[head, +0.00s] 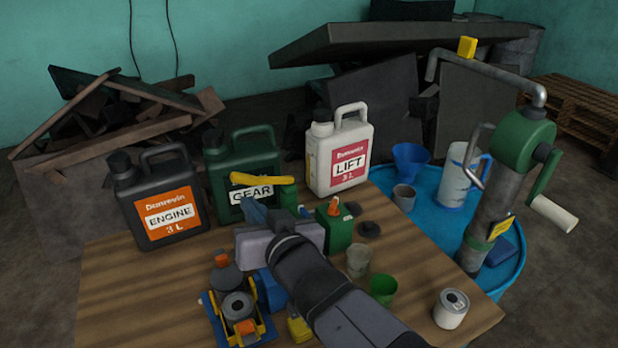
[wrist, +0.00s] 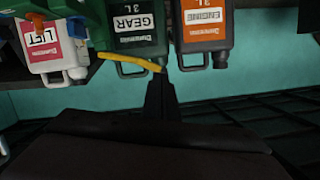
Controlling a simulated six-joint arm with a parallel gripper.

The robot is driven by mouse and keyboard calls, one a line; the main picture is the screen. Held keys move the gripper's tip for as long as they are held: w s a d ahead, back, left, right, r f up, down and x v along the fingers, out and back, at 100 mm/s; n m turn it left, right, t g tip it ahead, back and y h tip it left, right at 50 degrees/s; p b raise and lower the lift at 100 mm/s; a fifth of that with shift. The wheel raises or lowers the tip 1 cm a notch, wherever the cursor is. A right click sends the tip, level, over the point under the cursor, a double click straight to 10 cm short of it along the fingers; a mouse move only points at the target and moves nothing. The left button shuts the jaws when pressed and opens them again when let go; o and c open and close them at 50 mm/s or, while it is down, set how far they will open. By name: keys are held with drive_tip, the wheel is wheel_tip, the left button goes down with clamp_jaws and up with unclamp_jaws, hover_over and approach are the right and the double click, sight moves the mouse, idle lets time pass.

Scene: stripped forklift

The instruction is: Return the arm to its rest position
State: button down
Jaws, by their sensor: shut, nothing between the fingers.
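My arm reaches up from the lower right over the wooden table (head: 120,290) in the head view. My gripper (head: 250,205) is over the table's middle, in front of the dark green GEAR can (head: 226,163). In the wrist view, which is upside down, my gripper (wrist: 160,78) shows as dark fingers, shut and empty. A yellow curved bar (head: 255,179) crosses the front of the GEAR can; it also shows near the fingertips in the wrist view (wrist: 130,62). I cannot tell whether they touch. My arm hides part of the table behind it.
A black ENGINE can (head: 125,190) and a white LIFT can (head: 319,152) flank the GEAR can. A hand pump (head: 495,210) rises from a blue drum (head: 512,278) at right. Small cups, including a green cup (head: 383,288), and a blue-yellow fixture (head: 238,315) surround my arm.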

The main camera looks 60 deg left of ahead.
drive_tip(key=w+d+f+m+t+h, duration=0.2)
drive_tip(key=w+d+f+h, duration=0.1)
drive_tip(key=w+d, duration=0.5)
drive_tip(key=w+d+f+m+t+h+p, duration=0.1)
drive_tip(key=w+d+f+m+t+h, duration=0.1)
drive_tip(key=w+d+f, duration=0.3)
drive_tip(key=w+d+f+m+t+h, duration=0.3)
drive_tip(key=w+d, duration=1)
drive_tip(key=w, duration=0.6)
drive_tip(key=shift+w+f+h, duration=0.3)
drive_tip(key=shift+f+h, duration=0.1)
drive_tip(key=shift+f, duration=0.4)
drive_tip(key=w+d+f+m+g+h+p, duration=0.1)
drive_tip(key=d+f+m+h, duration=0.15)
drive_tip(key=d, duration=0.85)
drive_tip(key=w+d+f+m+h, duration=0.15)
drive_tip(key=d+f, duration=0.25)
drive_tip(key=d, duration=0.7)
drive_tip(key=s+d+f+m+g+h, duration=0.2)
drive_tip(key=s+d+f+m+g, duration=0.1)
drive_tip(key=s+d, duration=1)
drive_tip(key=d+m+g, duration=0.1)
drive_tip(key=d+g, duration=0.1)
drive_tip(key=d, duration=0.1)
drive_tip(key=shift+s+d+f+m+h+p, duration=0.2)
drive_tip(key=shift+s+m+h+p, duration=0.1)
drive_tip(key=shift+s+m+p, duration=0.1)
drive_tip(key=shift+w+a+r, duration=0.1)
